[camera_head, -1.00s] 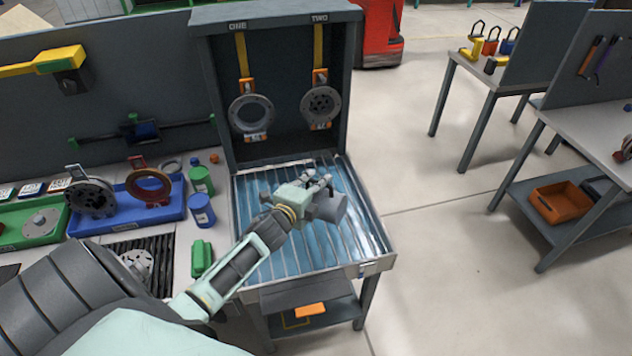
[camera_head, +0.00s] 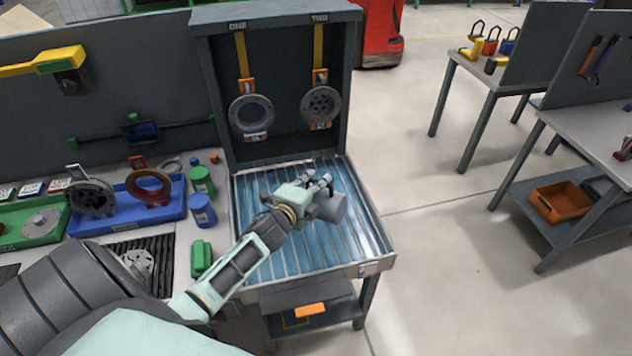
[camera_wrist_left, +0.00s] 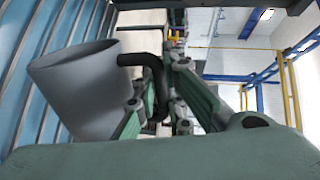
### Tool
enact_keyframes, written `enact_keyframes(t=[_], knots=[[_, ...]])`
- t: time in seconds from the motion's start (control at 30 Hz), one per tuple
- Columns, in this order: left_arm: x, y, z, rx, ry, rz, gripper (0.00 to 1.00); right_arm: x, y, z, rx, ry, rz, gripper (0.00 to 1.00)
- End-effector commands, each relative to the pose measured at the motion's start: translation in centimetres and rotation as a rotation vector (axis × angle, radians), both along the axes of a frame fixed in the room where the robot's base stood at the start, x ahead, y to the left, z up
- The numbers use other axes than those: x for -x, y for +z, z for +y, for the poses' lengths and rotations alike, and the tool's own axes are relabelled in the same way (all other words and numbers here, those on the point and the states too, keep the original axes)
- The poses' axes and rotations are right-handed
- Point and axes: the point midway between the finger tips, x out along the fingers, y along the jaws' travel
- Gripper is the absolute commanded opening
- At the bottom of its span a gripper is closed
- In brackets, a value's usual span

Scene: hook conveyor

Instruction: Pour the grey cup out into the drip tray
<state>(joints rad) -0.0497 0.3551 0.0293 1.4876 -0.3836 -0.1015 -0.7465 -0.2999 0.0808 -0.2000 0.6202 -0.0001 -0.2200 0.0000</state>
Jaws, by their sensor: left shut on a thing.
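The grey cup (camera_head: 331,207) is held above the blue ribbed tray, which looks like the drip tray (camera_head: 262,258). My left gripper (camera_head: 317,188) is shut on its handle. In the left wrist view the cup (camera_wrist_left: 85,95) is tipped over, roughly on its side, beside the fingers (camera_wrist_left: 165,105), with the blue ribs (camera_wrist_left: 45,35) close by on the left. The handle passes between the fingers. I cannot see any contents or stream. My right gripper is not in view.
A dark panel behind the tray carries two hanging round parts, under ONE (camera_head: 251,110) and TWO (camera_head: 321,106). Green and blue canisters (camera_head: 202,210) stand left of the tray, near a blue bin (camera_head: 118,222) with ring parts. Open floor lies to the right.

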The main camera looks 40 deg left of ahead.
Motion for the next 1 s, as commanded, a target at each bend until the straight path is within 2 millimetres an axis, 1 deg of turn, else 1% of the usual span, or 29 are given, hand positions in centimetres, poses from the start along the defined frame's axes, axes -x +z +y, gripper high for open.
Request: enact_keyframes(t=[0.17,0.27,0.37,0.5,0.6,0.7,0.8,1.0], knots=[[-0.1,0.1,-0.1,-0.006,-0.002,-0.002,0.00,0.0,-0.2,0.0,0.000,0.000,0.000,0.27],[-0.4,-0.1,-0.9,-0.060,-0.008,0.004,0.00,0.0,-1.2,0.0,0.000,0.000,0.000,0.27],[-1.0,0.1,-2.2,-0.181,-0.016,0.018,0.00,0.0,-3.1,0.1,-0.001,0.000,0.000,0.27],[-1.5,1.1,-4.3,-0.391,-0.017,0.046,0.00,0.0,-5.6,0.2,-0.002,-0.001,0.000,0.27],[-1.4,2.0,-5.4,-0.514,-0.011,0.066,0.00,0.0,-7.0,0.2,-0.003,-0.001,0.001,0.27],[-1.2,2.8,-6.1,-0.602,-0.005,0.081,0.00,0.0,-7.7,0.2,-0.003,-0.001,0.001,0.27],[-1.1,3.2,-6.5,-0.654,0.000,0.092,0.00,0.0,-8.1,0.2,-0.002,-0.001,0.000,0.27],[-1.2,3.1,-7.8,-0.770,0.000,0.111,0.00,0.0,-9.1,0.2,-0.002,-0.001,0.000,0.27]])
